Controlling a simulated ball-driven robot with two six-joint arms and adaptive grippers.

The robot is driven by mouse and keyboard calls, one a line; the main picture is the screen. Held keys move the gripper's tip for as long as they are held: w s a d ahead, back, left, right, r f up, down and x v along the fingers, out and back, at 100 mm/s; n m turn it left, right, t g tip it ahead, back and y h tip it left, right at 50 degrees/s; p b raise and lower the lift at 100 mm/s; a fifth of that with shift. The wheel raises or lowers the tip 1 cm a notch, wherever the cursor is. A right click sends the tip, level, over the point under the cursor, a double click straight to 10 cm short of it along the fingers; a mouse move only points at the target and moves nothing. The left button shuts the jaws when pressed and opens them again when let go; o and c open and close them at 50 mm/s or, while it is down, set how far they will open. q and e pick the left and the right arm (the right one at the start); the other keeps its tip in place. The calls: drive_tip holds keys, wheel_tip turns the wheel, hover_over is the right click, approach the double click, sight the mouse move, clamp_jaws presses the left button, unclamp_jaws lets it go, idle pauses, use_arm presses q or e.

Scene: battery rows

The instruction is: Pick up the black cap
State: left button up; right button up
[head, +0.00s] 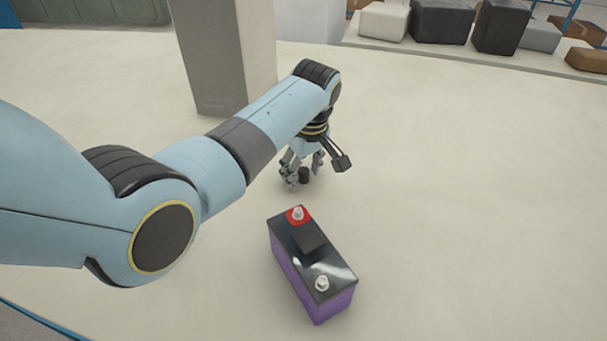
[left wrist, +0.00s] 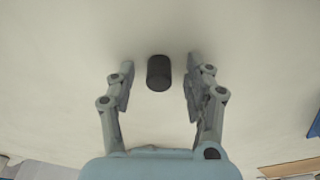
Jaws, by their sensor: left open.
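The black cap (head: 304,175) is a small dark cylinder on the pale surface, behind the battery in the head view. In the left wrist view the cap (left wrist: 159,73) lies between the two fingertips, with a gap on each side. My left gripper (head: 303,172) is open around it, and its fingers partly frame the cap in the head view. In the left wrist view the gripper (left wrist: 158,85) points at the cap with its fingers apart. My right gripper is not in view.
A battery (head: 310,258) with a purple case, black top, one red-ringed terminal and one plain terminal stands in front of the cap. A grey pillar (head: 222,60) rises behind my left arm. Several boxes and bags (head: 442,20) stand at the back right. The surface to the right is clear.

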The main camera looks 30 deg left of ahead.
use_arm(q)
drive_tip(key=shift+c, duration=0.2)
drive_tip(key=c, duration=0.8)
drive_tip(key=shift+r, duration=0.1)
